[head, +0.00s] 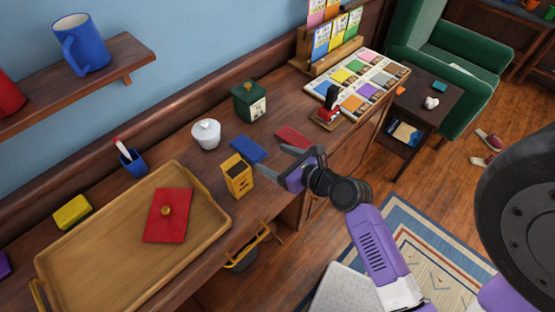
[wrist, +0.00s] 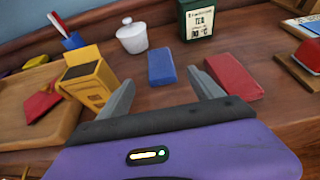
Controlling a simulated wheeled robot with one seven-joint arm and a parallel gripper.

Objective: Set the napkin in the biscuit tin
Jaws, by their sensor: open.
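A flat blue folded piece (head: 248,149), which looks like a napkin, lies on the wooden counter; it also shows in the wrist view (wrist: 161,67). A similar flat red piece (head: 293,136) lies to its right; which one is the napkin I cannot tell for sure. A yellow box with a dark top (head: 237,177), perhaps the biscuit tin, stands nearer the counter's front edge; the wrist view shows a raised flap behind its dark top (wrist: 89,85). My gripper (head: 270,158) is open and empty. In the wrist view, the blue piece appears between and beyond the fingertips (wrist: 160,78).
A white lidded pot (head: 206,134) and a green tea tin (head: 248,103) stand behind. At left, a wooden tray (head: 90,268) holds a red square with a knob (head: 168,214). A small red-and-black object (head: 329,107) stands right, near colored cards.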

